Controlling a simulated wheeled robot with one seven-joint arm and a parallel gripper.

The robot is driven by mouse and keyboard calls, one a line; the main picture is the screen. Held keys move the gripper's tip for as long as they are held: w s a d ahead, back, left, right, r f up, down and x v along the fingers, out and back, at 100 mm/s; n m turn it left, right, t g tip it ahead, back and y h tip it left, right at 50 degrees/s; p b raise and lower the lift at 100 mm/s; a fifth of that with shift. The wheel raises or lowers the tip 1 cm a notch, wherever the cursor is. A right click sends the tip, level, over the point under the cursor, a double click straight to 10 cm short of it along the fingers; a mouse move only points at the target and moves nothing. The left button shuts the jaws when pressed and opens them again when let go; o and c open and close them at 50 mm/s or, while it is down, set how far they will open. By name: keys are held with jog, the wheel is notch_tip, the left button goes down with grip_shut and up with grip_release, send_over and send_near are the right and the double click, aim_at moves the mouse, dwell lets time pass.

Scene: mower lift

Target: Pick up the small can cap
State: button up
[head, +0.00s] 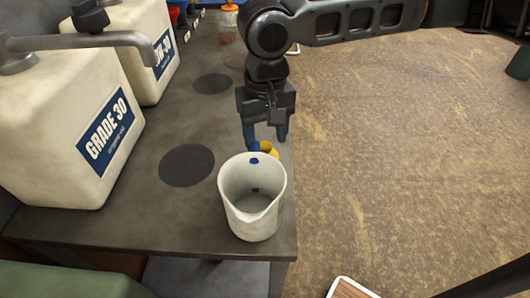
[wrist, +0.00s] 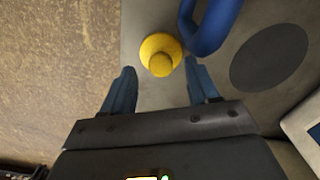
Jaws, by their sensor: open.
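The small can cap (wrist: 160,55) is yellow and round with a raised knob. It sits on the grey bench top near the edge. In the head view the cap (head: 269,149) is partly hidden behind the white measuring jug (head: 252,205). My gripper (head: 267,136) points down at the cap from above, its blue fingers apart. In the wrist view my gripper (wrist: 160,79) is open and empty, with the cap centred just beyond the fingertips. I cannot tell the exact height of the fingertips over the bench.
A blue loop (wrist: 212,28), apparently the jug's handle, lies close to the cap and the right finger. Two white cans (head: 92,140) (head: 125,45) stand on the left of the bench (head: 150,228). Dark round patches (head: 187,165) mark the bench. Open floor (head: 400,170) lies to the right.

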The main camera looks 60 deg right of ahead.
jog(key=shift+f, duration=0.85)
jog(key=c, duration=1.1)
